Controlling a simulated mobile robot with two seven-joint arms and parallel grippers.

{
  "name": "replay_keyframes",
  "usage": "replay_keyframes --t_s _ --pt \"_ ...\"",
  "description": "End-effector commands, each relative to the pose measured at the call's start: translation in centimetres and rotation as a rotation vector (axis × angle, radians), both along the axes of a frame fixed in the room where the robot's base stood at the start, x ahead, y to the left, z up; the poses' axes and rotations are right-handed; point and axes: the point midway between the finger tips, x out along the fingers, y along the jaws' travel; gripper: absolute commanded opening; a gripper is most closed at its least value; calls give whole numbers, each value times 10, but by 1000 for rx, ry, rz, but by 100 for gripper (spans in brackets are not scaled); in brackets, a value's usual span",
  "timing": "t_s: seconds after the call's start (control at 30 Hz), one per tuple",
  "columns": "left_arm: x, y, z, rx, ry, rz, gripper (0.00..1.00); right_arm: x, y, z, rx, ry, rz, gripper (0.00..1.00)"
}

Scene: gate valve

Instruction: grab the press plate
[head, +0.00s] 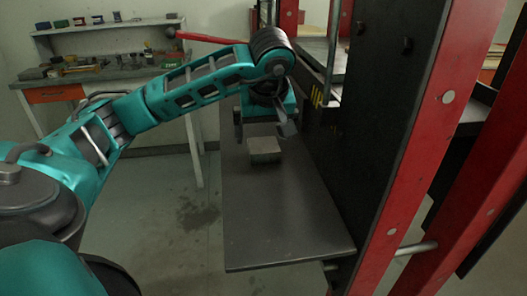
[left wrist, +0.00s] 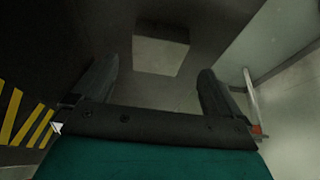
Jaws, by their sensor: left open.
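The press plate (head: 264,150) is a small pale square block lying on a dark metal shelf (head: 280,225). In the left wrist view the plate (left wrist: 160,56) shows at the top middle, beyond and between my finger ends. My left gripper (head: 262,128) is above and just behind the plate in the head view, apart from it as far as I can tell. In the left wrist view its two dark fingers (left wrist: 155,85) are spread wide with nothing between them. My right gripper is not in view.
A red and black press frame (head: 400,150) stands right of the shelf. A workbench (head: 110,75) with small items stands at the back left. A red-handled lever (head: 195,37) shows behind my arm. The shelf's front part is bare.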

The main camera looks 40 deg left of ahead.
Motion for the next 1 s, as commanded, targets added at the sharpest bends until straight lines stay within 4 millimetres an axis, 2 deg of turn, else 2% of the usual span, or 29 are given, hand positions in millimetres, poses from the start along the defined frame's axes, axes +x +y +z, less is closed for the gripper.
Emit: replay_keyframes --t_s 0.2,0.3,0.6,1.0 --pt "9 8 -32 -1 4 1 100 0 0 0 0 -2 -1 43" --pt "12 12 -41 -1 3 1 100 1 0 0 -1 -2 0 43" --pt "13 13 -44 -1 1 0 99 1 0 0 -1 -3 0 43" --pt "13 13 -43 -2 1 0 61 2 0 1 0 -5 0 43"
